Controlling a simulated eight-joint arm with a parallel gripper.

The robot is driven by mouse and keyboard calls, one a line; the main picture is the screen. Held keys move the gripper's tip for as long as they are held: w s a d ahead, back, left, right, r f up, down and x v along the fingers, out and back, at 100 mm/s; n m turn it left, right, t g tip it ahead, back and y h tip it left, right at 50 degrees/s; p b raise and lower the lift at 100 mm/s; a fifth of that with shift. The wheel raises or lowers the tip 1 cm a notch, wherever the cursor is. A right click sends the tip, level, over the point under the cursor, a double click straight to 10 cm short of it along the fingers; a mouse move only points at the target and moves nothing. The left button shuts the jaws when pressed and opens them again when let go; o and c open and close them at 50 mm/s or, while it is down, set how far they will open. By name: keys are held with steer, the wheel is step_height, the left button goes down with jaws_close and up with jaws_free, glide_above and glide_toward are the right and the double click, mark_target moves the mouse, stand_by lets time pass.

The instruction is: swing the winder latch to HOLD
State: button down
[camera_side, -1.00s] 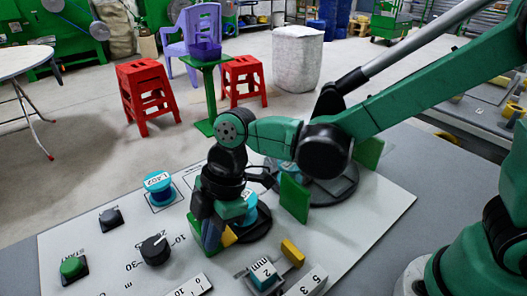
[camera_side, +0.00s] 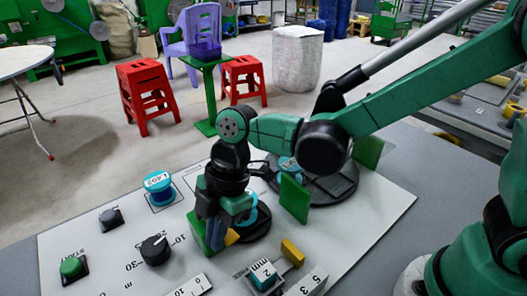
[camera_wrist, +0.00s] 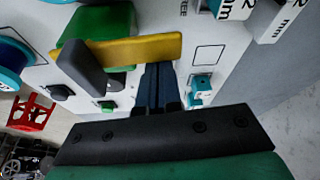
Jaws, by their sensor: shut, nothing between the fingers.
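The latch appears to be a yellow bar (camera_wrist: 140,48) with a dark grey lever (camera_wrist: 82,66) across it, on a green block (camera_wrist: 100,24), in the wrist view. In the side view only the yellow tip (camera_side: 232,237) and part of the green block (camera_side: 212,238) show beside my gripper. My gripper (camera_wrist: 160,68) is shut and empty. Its dark blue fingertips are close to the lower edge of the yellow bar; I cannot tell whether they touch it. In the side view my gripper (camera_side: 236,210) hides most of the latch. No HOLD mark is readable.
A blue spool (camera_side: 158,183), a black dial (camera_side: 154,250), a grey switch (camera_side: 110,218) and a green button (camera_side: 72,267) stand on the white panel (camera_side: 100,245). A green plate (camera_side: 294,198) stands right of my gripper. White gauge blocks (camera_side: 306,284) lie in front.

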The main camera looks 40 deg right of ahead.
steer(key=d+n, duration=0.1)
steer(key=n, duration=0.1)
steer(key=d+n+g, duration=0.1)
steer(key=n, duration=0.1)
steer(key=shift+d+n+h, duration=0.2)
steer(key=shift+n+h, duration=0.1)
steer(key=shift+w+d, duration=0.2)
steer(key=shift+d, duration=0.3)
steer(key=shift+w+d, duration=0.15)
steer(key=shift+d, duration=0.3)
steer(key=shift+w+d, duration=0.45)
steer(key=shift+d, duration=0.1)
steer(key=shift+w+d, duration=0.15)
steer(key=shift+w, duration=0.05)
steer(key=s, duration=0.4)
steer(key=shift+s+a, duration=0.15)
steer(key=shift+a, duration=0.25)
steer(key=w+r, duration=0.3)
steer(key=r, duration=0.6)
steer(key=shift+w+d+r, duration=0.2)
steer(key=shift+w+d, duration=0.1)
steer(key=shift+d, duration=0.05)
